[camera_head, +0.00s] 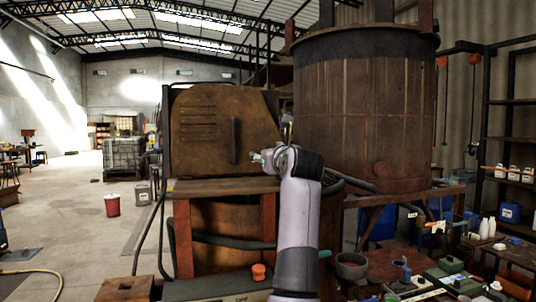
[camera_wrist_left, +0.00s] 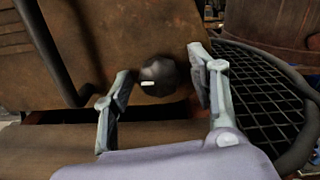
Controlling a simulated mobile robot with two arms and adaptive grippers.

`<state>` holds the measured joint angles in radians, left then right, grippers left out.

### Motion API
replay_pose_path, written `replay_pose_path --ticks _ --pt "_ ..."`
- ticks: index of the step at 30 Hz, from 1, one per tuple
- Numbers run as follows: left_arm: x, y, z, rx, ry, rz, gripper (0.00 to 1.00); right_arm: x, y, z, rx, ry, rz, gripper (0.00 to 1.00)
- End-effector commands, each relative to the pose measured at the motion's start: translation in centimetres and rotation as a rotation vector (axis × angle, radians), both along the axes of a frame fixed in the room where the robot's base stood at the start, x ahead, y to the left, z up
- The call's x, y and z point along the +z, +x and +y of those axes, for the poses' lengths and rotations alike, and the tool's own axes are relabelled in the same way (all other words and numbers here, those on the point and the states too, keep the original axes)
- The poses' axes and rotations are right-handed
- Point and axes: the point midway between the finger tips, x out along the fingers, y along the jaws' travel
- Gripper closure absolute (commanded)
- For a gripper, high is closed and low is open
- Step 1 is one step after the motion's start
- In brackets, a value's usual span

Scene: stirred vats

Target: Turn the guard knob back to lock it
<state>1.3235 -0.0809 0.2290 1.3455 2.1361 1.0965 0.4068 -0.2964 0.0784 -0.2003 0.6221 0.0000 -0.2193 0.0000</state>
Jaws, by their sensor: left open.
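The guard is a rusty brown plate (camera_head: 205,115) with a dark vertical handle (camera_head: 234,140), standing over the stirred vat. The guard knob (camera_wrist_left: 158,72) is dark and round with a short white mark, in front of the plate in the left wrist view. In the head view I cannot make the knob out behind my gripper. My left gripper (camera_wrist_left: 160,62) is open, with one finger on each side of the knob. Gaps seem to show beside the knob, and I cannot tell whether either finger touches it. The left gripper is small in the head view (camera_head: 262,156). My right gripper is not in view.
A large rusty tank (camera_head: 365,110) stands right of the guard. A round dark mesh grate (camera_wrist_left: 262,85) lies to the right in the wrist view. A red bucket (camera_head: 112,205) stands on the open floor at left. A cluttered bench (camera_head: 385,262) is at lower right.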

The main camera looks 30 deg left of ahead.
Motion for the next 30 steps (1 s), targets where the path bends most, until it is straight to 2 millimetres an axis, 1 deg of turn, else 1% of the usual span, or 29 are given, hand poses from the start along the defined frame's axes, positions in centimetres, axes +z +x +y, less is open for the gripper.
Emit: replay_pose_path --ticks 4,5,11,26,30 --pt "0.01 0.0 0.0 0.0 0.0 0.0 0.47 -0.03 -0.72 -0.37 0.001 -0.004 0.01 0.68" --pt "0.01 0.0 0.0 0.0 0.0 0.0 0.48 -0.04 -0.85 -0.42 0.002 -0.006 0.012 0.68" --pt "0.0 0.0 0.0 0.0 0.0 0.0 0.62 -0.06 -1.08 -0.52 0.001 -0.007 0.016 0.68" --pt "0.05 -0.01 -0.02 0.0 0.0 -0.001 0.95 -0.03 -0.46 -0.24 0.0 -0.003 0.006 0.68" --pt "0.06 -0.02 -0.02 0.0 0.003 0.002 0.95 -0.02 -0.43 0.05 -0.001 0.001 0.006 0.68"
